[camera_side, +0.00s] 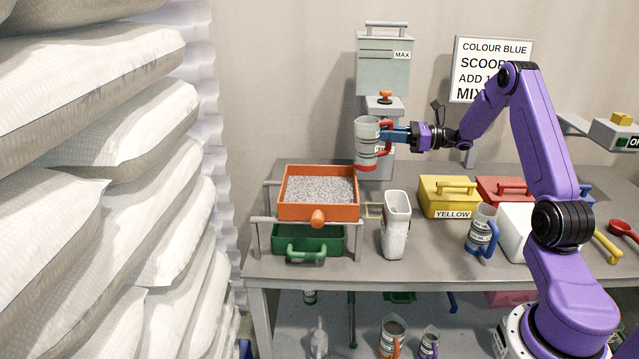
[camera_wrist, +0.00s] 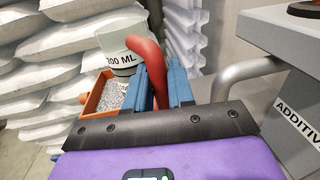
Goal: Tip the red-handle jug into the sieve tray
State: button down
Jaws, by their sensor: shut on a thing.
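The red-handle jug (camera_side: 367,140) is a pale grey cup with a red base band and markings. It hangs upright, or nearly so, in the air above and right of the sieve tray. My gripper (camera_side: 388,137) is shut on its red handle. I cannot see inside the jug.
A green drawer (camera_side: 307,241) sits below the sieve tray. A tall white container (camera_side: 396,225) stands right of it. The hopper with an orange knob (camera_side: 385,97) is behind the jug. Blue-handle jug (camera_side: 482,228) and yellow box (camera_side: 449,196) stand farther right. White sacks (camera_side: 90,150) fill the left.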

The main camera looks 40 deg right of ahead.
aim_at(379, 120)
jog(key=shift+d, duration=0.3)
jog(key=shift+w+a+r+n+g+h, duration=0.1)
jog(key=shift+a+r+n+g+h, duration=0.2)
jog(key=shift+r, duration=0.3)
jog(key=shift+w+a+r+n+g+h, duration=0.1)
jog(key=shift+a+r+n+g+h, duration=0.15)
jog(key=shift+r, duration=0.3)
jog(key=shift+w+a+r+n+g+h, duration=0.1)
jog(key=shift+a+r+n+g+h, duration=0.1)
jog(key=shift+a+g+h, duration=0.15)
jog(key=shift+w+a+r+n+g+h, duration=0.1)
jog(key=shift+a+n+g+h, duration=0.1)
jog(key=shift+a+h, duration=0.2)
jog(key=shift+w+a+r+n+g+h+p, duration=0.1)
jog(key=shift+w+a+n+g+h, duration=0.1)
jog(key=shift+a+g+h, duration=0.25)
jog(key=shift+w+a+r+n+g+h+p, duration=0.15)
jog(key=shift+a+n+h, duration=0.15)
jog(key=shift+a, duration=0.3)
jog(key=shift+w+a+n+g+h+p, duration=0.1)
jog(key=shift+w+a+n+g+h, duration=0.1)
jog(key=shift+a+g+h, duration=0.25)
jog(key=shift+w+a+r+n+h, duration=0.1)
jog(key=shift+a+n+h, duration=0.15)
jog(key=shift+a+h, duration=0.25)
jog(key=shift+w+a+f+n+g+h+p, duration=0.15)
jog(key=shift+a+f+n+g+h+p, duration=0.2)
jog(key=shift+f+g+h, duration=0.3)
jog(key=shift+a+h, duration=0.15)
jog(key=shift+h, duration=0.1)
